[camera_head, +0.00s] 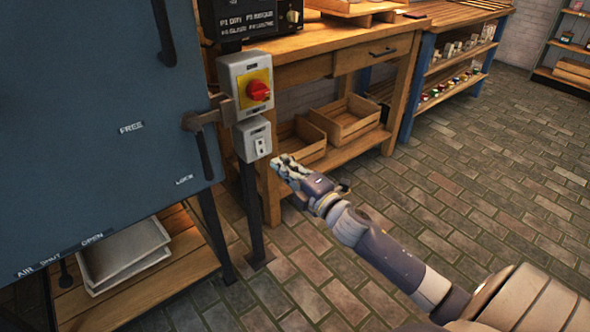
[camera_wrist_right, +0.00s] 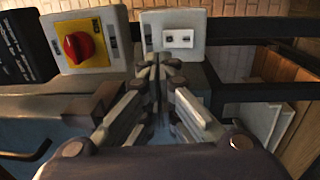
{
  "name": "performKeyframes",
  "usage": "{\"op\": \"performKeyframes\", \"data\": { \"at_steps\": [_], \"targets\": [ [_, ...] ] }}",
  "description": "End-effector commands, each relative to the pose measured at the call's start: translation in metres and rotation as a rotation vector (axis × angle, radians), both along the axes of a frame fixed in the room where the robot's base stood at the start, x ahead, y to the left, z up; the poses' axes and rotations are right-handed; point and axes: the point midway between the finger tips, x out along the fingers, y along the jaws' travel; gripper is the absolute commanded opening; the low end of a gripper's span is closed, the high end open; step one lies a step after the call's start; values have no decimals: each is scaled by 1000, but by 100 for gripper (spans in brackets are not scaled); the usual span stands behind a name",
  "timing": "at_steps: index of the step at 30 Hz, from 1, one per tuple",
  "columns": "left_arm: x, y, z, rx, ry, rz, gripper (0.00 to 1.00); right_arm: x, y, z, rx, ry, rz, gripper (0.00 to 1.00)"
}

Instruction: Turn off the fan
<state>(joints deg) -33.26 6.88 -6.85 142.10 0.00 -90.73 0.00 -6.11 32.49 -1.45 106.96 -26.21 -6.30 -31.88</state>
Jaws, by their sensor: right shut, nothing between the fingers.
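A grey switch box (camera_head: 252,138) with a small white rocker switch (camera_head: 261,146) stands on a dark post. Directly above it is a grey box with a yellow plate and a red rotary knob (camera_head: 258,91). My right gripper (camera_head: 281,163) is shut and empty, just right of and below the switch box in the head view. In the right wrist view the shut fingertips (camera_wrist_right: 160,66) point at the lower part of the switch box (camera_wrist_right: 176,38); I cannot tell whether they touch it. The red knob (camera_wrist_right: 78,47) is to their left. My left gripper is not in view. No fan is seen.
A large blue cabinet (camera_head: 90,120) with a latch handle (camera_head: 203,140) fills the left. A wooden workbench (camera_head: 330,70) with crates (camera_head: 345,120) stands behind the post. Trays (camera_head: 125,250) lie on a low shelf. The brick floor at right is clear.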

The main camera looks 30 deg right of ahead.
Motion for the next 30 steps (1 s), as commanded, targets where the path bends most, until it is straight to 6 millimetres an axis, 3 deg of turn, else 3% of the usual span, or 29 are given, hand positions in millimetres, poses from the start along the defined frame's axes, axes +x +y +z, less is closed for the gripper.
{"op": "performKeyframes", "data": {
  "at_steps": [3,9,30],
  "targets": [
    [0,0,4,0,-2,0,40,-19,-1,3,0,2,0,0],
    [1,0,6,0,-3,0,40,-36,-3,4,0,1,0,0],
    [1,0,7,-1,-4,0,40,-40,-3,4,9,5,-5,0]
  ]
}}
